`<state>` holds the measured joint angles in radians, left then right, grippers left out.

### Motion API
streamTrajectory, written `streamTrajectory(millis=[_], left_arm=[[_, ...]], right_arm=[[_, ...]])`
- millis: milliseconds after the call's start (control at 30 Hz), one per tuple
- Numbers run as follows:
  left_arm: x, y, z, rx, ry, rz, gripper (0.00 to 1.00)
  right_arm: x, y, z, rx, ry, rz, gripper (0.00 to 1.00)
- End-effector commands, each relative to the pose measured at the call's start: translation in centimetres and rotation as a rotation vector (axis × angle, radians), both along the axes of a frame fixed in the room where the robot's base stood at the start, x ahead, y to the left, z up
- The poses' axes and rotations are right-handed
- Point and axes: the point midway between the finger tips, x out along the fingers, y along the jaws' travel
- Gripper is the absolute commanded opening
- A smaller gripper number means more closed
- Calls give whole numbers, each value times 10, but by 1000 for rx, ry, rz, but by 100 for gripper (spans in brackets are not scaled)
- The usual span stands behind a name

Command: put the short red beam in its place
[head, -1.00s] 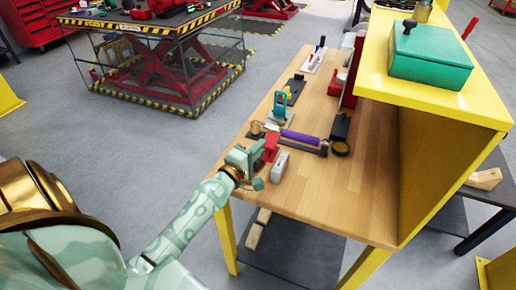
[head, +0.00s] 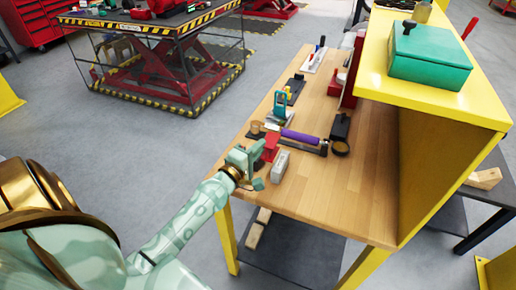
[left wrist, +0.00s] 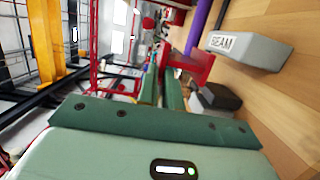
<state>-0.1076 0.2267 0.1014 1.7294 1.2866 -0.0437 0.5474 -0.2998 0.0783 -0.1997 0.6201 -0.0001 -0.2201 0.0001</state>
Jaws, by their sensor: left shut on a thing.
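The short red beam (head: 270,147) is at the near left part of the wooden workbench. My left gripper (head: 257,157) is shut on it at the bench's left edge. In the left wrist view the red beam (left wrist: 190,66) shows at the tips of the green fingers (left wrist: 163,85). A grey block (head: 280,167) lies just right of the gripper; in the left wrist view this block (left wrist: 248,48) bears the word "BEAM". Whether the red beam touches the bench top is hard to tell. My right gripper is not in view.
A purple cylinder (head: 300,137) in a dark holder lies just beyond the red beam. Several tools stand farther back along the bench. A yellow shelf (head: 440,95) with a green box (head: 430,55) rises on the right. The bench top (head: 335,190) is clear at the near right.

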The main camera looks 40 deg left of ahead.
Motion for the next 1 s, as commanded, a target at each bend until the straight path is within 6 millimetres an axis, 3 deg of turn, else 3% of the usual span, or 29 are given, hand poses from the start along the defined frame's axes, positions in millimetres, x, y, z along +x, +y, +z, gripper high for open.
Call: streamTrajectory(millis=[367,1000], left_arm=[[0,0,1,0,-2,0,0],[0,0,-14,1,-2,0,0]], right_arm=[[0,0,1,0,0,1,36],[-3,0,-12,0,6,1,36]])
